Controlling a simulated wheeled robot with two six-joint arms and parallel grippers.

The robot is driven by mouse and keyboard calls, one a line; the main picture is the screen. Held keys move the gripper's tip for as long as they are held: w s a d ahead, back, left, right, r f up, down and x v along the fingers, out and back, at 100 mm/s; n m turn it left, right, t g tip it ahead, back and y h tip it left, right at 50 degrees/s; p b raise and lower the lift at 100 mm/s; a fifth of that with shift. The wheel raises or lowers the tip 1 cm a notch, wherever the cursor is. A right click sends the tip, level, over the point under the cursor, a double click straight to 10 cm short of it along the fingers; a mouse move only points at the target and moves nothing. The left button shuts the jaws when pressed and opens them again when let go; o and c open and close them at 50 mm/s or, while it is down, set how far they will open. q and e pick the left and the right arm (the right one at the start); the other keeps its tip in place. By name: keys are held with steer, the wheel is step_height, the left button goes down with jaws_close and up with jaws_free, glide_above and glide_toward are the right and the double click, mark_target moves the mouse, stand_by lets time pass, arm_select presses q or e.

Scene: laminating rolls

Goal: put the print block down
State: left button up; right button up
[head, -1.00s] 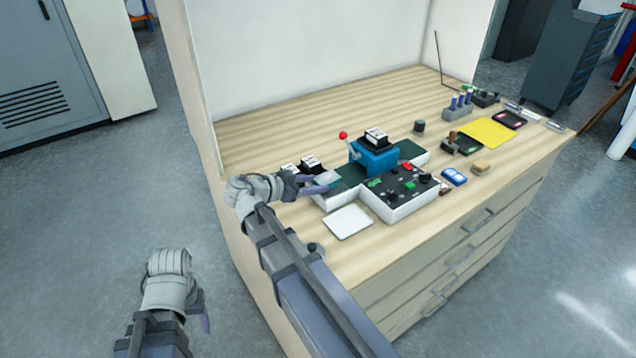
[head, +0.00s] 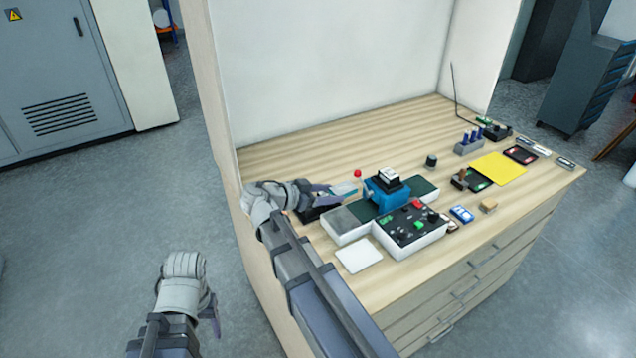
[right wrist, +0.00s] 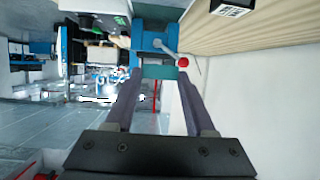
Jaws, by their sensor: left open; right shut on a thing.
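My right gripper (head: 340,190) is shut on a small teal-and-grey block (head: 346,189), which I take for the print block. It is held raised, left of the blue press (head: 380,196) and behind the grey pad (head: 343,222) at the left end of the press bed. In the right wrist view the block (right wrist: 160,72) shows as a teal strip between the fingertips, with the press (right wrist: 150,42) beyond it. My left gripper (head: 212,308) is open and empty, over the floor left of the bench.
A control box (head: 410,236) and a white plate (head: 358,255) are in front of the press. A red-knobbed lever (head: 358,173) stands beside it. The back of the bench (head: 330,146) is clear.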

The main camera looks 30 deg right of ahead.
steer(key=shift+f, duration=0.1)
step_height(320, 180, down, 10)
steer(key=b, duration=0.9)
steer(key=shift+r+b, duration=0.25)
steer(key=shift+b, duration=0.1)
steer(key=shift+f, duration=0.1)
